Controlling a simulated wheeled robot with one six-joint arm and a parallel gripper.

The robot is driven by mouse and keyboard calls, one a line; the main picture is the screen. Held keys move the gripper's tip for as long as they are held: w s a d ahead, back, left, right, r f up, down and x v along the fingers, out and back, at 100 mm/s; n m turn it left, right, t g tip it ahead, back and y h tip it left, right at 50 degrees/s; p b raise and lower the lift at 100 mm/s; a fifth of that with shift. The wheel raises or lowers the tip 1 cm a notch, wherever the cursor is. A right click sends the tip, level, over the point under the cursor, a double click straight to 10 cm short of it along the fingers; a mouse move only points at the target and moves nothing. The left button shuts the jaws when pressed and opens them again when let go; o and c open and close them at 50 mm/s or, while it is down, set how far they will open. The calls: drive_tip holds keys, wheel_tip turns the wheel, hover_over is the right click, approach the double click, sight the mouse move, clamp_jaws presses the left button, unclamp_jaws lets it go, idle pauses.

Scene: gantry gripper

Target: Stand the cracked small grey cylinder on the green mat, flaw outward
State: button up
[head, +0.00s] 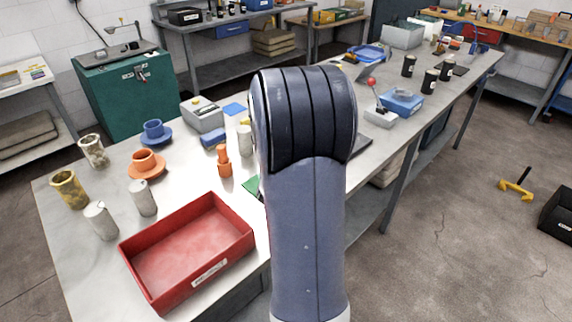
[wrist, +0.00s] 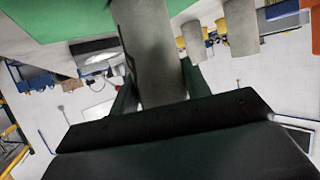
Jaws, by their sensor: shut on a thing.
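A grey cylinder (wrist: 153,50) is between the two fingers of my gripper (wrist: 157,80) in the wrist view, and the gripper is shut on it. A thin dark crack line runs along its left side in that view. The green mat (wrist: 60,20) lies behind it at the upper left; I cannot tell whether the cylinder touches the mat. In the head view my arm hides the gripper, the held cylinder and most of the mat; only a green edge (head: 251,186) shows.
A red tray (head: 153,291) lies at the table's front. Grey cylinders (head: 142,198) (head: 100,221), brassy cylinders (head: 69,190), an orange cup (head: 146,162) and a blue cup (head: 155,131) stand to the left. An orange piece (head: 223,160) and a pale cylinder (head: 245,139) stand beside my arm.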

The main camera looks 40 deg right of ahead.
drive_tip(key=shift+f, duration=0.1)
drive_tip(key=o, duration=1.3)
drive_tip(key=shift+r, duration=0.25)
drive_tip(key=p+v, duration=0.1)
drive_tip(key=v, duration=1.1)
drive_tip(key=shift+f, duration=0.15)
